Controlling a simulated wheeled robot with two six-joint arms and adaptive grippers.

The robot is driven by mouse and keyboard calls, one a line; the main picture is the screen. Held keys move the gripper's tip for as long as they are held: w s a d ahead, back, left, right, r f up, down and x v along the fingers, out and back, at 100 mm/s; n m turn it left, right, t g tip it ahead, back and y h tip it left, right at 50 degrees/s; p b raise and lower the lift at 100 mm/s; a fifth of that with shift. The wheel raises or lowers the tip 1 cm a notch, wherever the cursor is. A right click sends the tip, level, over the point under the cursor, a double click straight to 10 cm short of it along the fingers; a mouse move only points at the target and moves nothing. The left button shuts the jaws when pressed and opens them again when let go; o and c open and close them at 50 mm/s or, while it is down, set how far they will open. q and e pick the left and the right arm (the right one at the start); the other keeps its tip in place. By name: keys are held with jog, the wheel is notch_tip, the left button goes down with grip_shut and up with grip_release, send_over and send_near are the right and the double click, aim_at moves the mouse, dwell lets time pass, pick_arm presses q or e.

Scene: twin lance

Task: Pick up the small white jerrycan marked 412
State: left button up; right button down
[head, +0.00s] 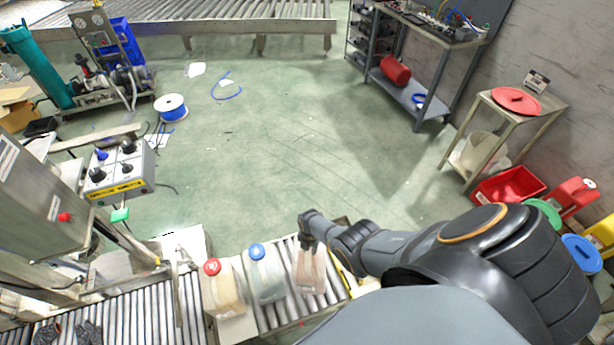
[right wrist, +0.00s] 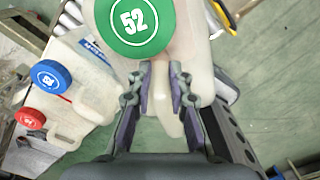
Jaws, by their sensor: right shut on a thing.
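My right gripper (head: 309,243) is shut on the handle of a whitish jerrycan (head: 309,272), the rightmost of three at the roller conveyor. In the right wrist view the fingers (right wrist: 162,85) close on the handle of this jerrycan (right wrist: 202,75), whose green cap (right wrist: 134,26) reads 52. The head view hides that cap behind the gripper. To its left are a whitish jerrycan with a blue cap (head: 257,251) and one with a red cap (head: 212,267). Their cap numbers are too small to read surely. I cannot see 412 anywhere. My left gripper is not in view.
The roller conveyor (head: 133,311) runs along the bottom. A grey control box (head: 128,171) stands at left. Red (head: 508,184), yellow and blue containers are at right, near a small table (head: 541,106). The green floor (head: 300,140) beyond is mostly clear.

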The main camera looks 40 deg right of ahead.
jog(key=shift+s+a+r+p, duration=0.1)
jog(key=shift+s+r+p, duration=0.2)
jog(key=shift+r, duration=0.3)
jog(key=shift+s+r+p, duration=0.15)
jog(key=shift+r+p, duration=0.2)
jog(key=shift+r, duration=0.2)
jog(key=shift+s+a+r+p, duration=0.15)
jog(key=shift+s+p, duration=0.1)
jog(key=shift+s, duration=0.35)
jog(key=shift+s+a+r+p, duration=0.15)
jog(key=shift+s+p, duration=0.1)
jog(key=shift+s, duration=0.35)
jog(key=shift+s+f+b, duration=0.15)
jog(key=shift+f+b, duration=0.15)
jog(key=shift+b, duration=0.15)
jog(key=shift+s+a+r, duration=0.15)
jog(key=shift+s+r, duration=0.1)
jog(key=shift+s, duration=0.35)
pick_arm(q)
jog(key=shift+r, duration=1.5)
pick_arm(e)
jog(key=shift+s+a+r, duration=0.2)
jog(key=shift+s+r, duration=0.2)
jog(key=shift+s, duration=0.35)
jog(key=shift+s+a+r, duration=0.2)
jog(key=shift+s+r, duration=0.2)
jog(key=shift+s, duration=0.4)
jog(key=shift+s+a+r, duration=0.2)
jog(key=shift+s+r, duration=0.2)
jog(key=shift+s, duration=0.35)
